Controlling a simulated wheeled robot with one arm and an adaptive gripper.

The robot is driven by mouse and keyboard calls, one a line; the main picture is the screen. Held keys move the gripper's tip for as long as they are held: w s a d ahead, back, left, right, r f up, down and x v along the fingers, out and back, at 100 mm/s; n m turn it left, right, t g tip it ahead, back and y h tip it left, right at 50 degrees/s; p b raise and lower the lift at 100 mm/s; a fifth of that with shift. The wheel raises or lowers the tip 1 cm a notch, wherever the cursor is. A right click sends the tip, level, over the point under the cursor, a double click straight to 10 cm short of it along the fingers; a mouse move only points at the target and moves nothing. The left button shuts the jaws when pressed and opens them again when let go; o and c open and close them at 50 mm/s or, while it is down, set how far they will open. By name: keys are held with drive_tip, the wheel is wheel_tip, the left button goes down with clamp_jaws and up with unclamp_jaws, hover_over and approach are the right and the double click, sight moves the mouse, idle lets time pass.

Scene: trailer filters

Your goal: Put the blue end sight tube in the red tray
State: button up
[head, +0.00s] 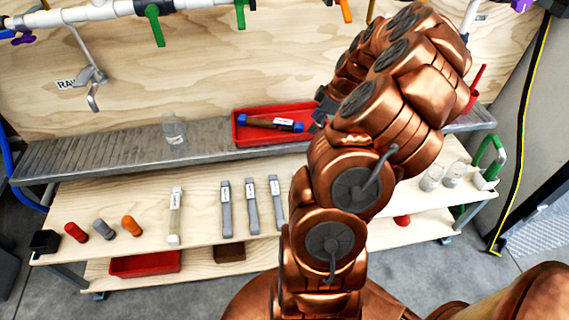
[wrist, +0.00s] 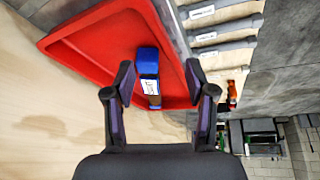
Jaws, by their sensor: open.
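The blue-ended sight tube (head: 268,123) has a dark amber body and a white label. It lies inside the red tray (head: 243,138) on the grey metal shelf. In the wrist view, one blue end of the tube (wrist: 147,62) and its label show against the floor of the red tray (wrist: 95,45). My gripper (wrist: 159,82) is open, with a finger to either side of the tube and a visible gap on both sides. In the head view my gripper (head: 321,106) is at the tray's right end, partly hidden by my arm.
A clear jar (head: 174,130) stands on the metal shelf (head: 90,153) left of the tray. The wooden shelf below holds several labelled grey bars (head: 251,205) and red, grey and orange pieces (head: 132,226). Another red tray (head: 146,264) is lower down. Pipes with coloured valves run above.

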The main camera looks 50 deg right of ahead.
drive_tip(key=a+r+g+y, duration=0.15)
drive_tip(key=a+r, duration=0.25)
drive_tip(key=a, duration=1)
drive_tip(key=a+r+g, duration=0.2)
drive_tip(key=a+r, duration=0.2)
drive_tip(key=a, duration=1.1)
drive_tip(key=s+a+m+g+h, duration=0.1)
drive_tip(key=s+a+m+g, duration=0.1)
drive_tip(key=s+a, duration=0.3)
drive_tip(key=s+a+m+g+h, duration=0.2)
drive_tip(key=s+a+m, duration=0.2)
drive_tip(key=s, duration=1)
drive_tip(key=shift+s+a+r, duration=0.3)
drive_tip(key=shift+a+r, duration=0.1)
drive_tip(key=shift+a, duration=0.8)
wheel_tip(320, 180, up, 17)
drive_tip(key=w+t+p, duration=0.1)
drive_tip(key=p, duration=1.4)
drive_tip(key=shift+f, duration=0.15)
drive_tip(key=shift+w, duration=0.1)
